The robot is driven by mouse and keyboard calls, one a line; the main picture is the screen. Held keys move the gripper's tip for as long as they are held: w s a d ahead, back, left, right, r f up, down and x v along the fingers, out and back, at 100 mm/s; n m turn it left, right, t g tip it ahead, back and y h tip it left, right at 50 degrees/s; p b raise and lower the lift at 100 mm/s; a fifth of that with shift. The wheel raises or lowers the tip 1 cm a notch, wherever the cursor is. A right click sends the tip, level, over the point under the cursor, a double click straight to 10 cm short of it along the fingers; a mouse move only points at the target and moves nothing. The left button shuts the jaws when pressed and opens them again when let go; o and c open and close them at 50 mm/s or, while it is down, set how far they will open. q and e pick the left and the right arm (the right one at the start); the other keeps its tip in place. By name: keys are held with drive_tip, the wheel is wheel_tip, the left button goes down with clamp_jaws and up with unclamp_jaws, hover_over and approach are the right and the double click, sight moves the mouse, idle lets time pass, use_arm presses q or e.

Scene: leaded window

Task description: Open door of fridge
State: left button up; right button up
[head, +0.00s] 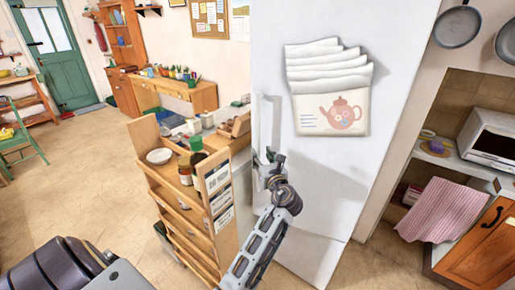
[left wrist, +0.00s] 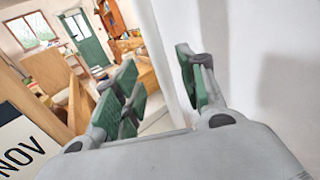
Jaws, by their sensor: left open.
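The white fridge (head: 400,60) stands in the middle of the head view, its door facing me and looking closed. A pale upright handle (head: 267,125) runs along the left edge of the door. My left gripper (head: 267,170) is at the lower part of this handle. In the left wrist view my left gripper (left wrist: 162,80) is open, with green pads on both fingers. A white upright strip (left wrist: 170,50) shows beyond and between the fingers; I cannot tell whether it is touched. My right gripper is not in view.
A wooden rack (head: 185,215) with jars and a bowl stands close to the left of the fridge. Paper pockets with a teapot picture (head: 335,115) hang on the door. A counter with a toaster oven (head: 490,140) is at the right. Open floor lies at the left.

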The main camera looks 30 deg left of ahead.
sight(258, 149)
use_arm(q)
drive_tip(key=shift+p+x, duration=0.3)
drive_tip(key=shift+x, duration=2.65)
drive_tip(key=shift+c, duration=0.3)
clamp_jaws()
